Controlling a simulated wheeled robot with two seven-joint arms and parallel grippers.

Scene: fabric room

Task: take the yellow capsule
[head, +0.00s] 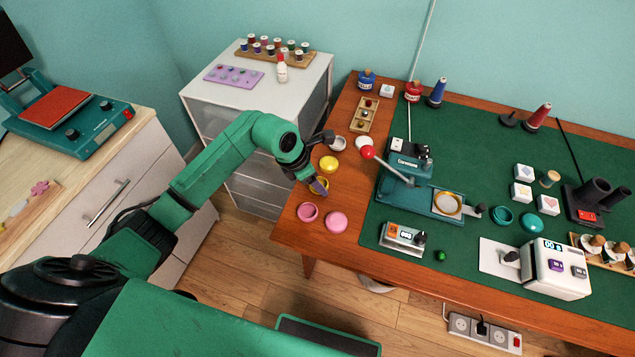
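A yellow capsule half (328,163) lies on the left part of the wooden table, its rounded side showing. A second yellow piece (323,184), seemingly the other half, sits just in front of it and is partly hidden by my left gripper (318,187). That gripper reaches down at the table's left edge, with its fingertips at or over this second piece. I cannot tell whether the fingers are open or closed on it. My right gripper is not in view.
Pink capsule halves (336,222) lie in front and white ones (338,144) behind. A press (425,190) with a red-knobbed lever stands to the right on the green mat (470,135). A white drawer cabinet (225,120) stands behind my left arm.

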